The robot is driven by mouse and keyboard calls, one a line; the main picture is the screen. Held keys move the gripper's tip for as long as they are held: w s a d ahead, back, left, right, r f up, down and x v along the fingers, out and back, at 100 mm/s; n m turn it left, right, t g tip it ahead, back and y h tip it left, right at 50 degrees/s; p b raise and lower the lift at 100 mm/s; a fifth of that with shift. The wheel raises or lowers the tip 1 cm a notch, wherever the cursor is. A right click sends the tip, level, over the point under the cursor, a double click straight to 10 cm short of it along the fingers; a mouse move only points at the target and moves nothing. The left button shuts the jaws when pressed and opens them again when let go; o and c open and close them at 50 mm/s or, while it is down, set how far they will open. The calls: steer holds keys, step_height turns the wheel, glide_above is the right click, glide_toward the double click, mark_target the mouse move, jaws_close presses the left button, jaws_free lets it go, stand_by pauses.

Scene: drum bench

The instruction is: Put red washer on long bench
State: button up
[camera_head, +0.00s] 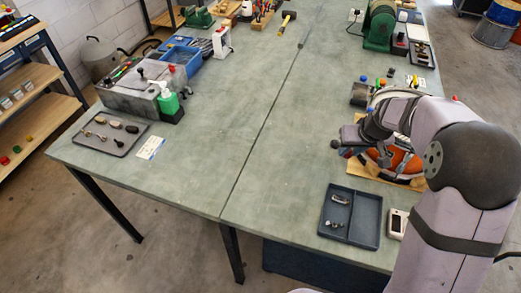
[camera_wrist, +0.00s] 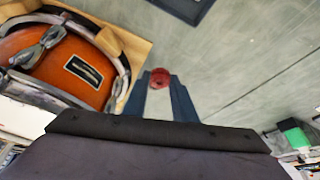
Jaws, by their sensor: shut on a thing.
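The red washer (camera_wrist: 160,77) is at the tips of my gripper (camera_wrist: 160,88) in the wrist view, and the blue-grey fingers are shut on it. In the head view my gripper (camera_head: 343,148) is over the right part of the long grey-green bench (camera_head: 285,140), beside the orange drum. The washer cannot be made out there. The bench surface also shows below the gripper in the wrist view (camera_wrist: 235,65). The height of the washer above the bench is hard to tell.
The orange drum (camera_head: 404,160) sits on a wooden board close to my gripper. A dark tray (camera_head: 349,215) with small metal parts lies in front. A green bottle (camera_head: 168,103) and another parts tray (camera_head: 100,140) are at the left. The middle of the bench is clear.

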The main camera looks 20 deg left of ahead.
steer(key=w+a+n+y, duration=0.15)
steer(key=a+n, duration=0.25)
steer(key=a, duration=1.7)
steer(key=s+a+n, duration=0.1)
steer(key=s+a, duration=0.2)
steer(key=a, duration=0.5)
steer(key=s+a+r+n+g, duration=0.1)
steer(key=s+a, duration=0.2)
steer(key=a, duration=0.6)
steer(key=shift+n+g, duration=0.3)
steer(key=shift+n, duration=0.1)
steer(key=shift+s+a+r, duration=0.1)
steer(key=shift+f+p, duration=1.55)
steer(key=shift+f, duration=3.25)
steer(key=shift+f, duration=0.1)
